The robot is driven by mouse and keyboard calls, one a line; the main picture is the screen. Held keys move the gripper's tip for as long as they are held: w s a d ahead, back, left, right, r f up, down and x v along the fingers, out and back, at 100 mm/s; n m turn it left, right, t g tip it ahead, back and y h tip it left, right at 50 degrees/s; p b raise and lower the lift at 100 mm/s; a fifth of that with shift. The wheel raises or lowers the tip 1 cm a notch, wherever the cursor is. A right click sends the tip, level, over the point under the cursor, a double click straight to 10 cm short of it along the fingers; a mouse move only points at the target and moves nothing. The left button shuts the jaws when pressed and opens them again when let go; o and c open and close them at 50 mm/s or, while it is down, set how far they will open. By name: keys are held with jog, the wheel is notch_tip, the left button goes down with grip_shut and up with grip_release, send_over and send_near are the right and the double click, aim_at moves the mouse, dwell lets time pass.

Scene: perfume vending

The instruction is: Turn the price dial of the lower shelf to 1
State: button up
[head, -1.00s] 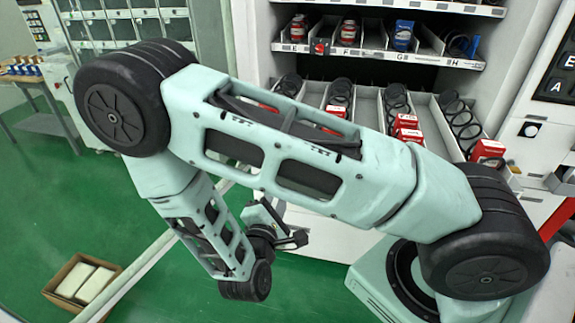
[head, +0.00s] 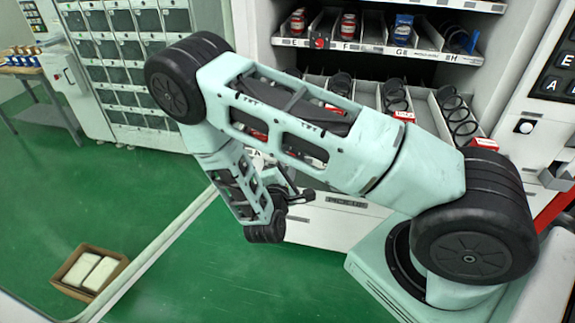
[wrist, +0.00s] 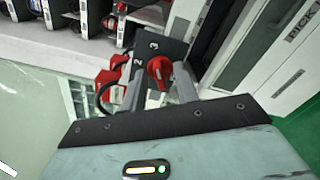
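A red dial (wrist: 159,70) is in the wrist view on a dark plate (wrist: 172,48) marked with a white 3 and 2. No 1 can be made out there. My gripper (wrist: 157,88) is open, with its two grey fingers apart and the dial showing between and beyond them. I cannot tell whether a finger touches the dial. In the head view my gripper (head: 296,197) hangs low in front of the machine's white lower front. My arm covers much of the lower shelf, and I cannot make out this dial there.
The upper shelf (head: 372,48) holds boxes and cans behind a lettered edge. Black spirals (head: 458,115) and red boxes show on the lower shelf. More red parts (wrist: 110,82) lie left of the dial. A keypad panel (head: 556,75) stands right. A cardboard box (head: 90,272) lies on the floor.

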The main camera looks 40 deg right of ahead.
grip_shut()
jog(key=shift+n, duration=0.4)
jog(key=n+p, duration=0.3)
jog(key=n, duration=2)
jog(key=shift+a+p, duration=0.1)
jog(key=shift+p, duration=0.3)
jog(key=shift+o, duration=0.6)
grip_release()
